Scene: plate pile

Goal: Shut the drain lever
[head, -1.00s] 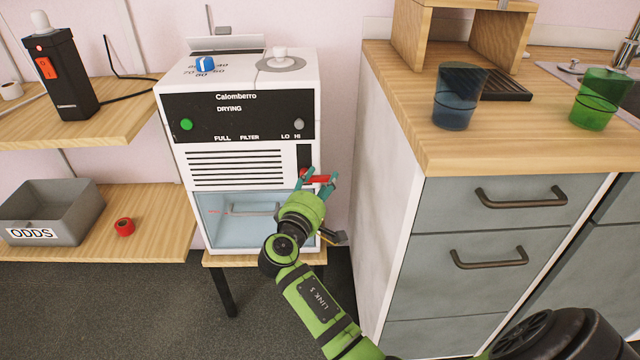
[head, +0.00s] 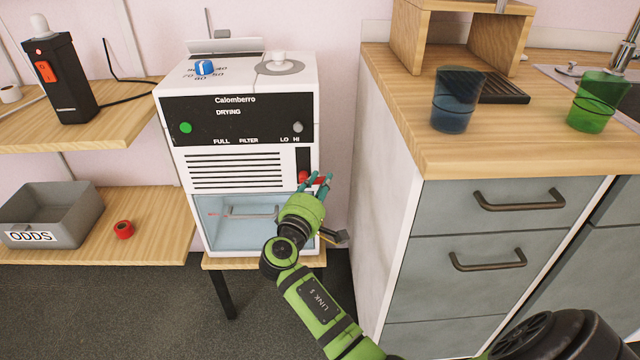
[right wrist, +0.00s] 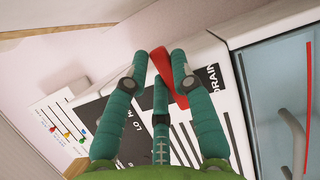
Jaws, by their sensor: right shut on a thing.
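The red drain lever (head: 304,176) sits on the right side of the front of the white Calomberro dryer (head: 240,150), below the HI mark. It points out to the right. My right gripper (head: 317,181) reaches it from below, with its teal fingers around the lever. In the right wrist view the red lever (right wrist: 166,70) lies between the fingers, with the word DRAIN printed beside it. The right gripper is shut on the lever; the fingers hide part of it. My left gripper is not in view.
A clear-fronted compartment with a handle (head: 240,212) is low on the dryer. A wooden-topped cabinet (head: 440,140) stands close on the right, carrying a blue cup (head: 456,100) and a green cup (head: 597,100). Left shelves hold a grey ODDS bin (head: 50,215) and red tape (head: 123,229).

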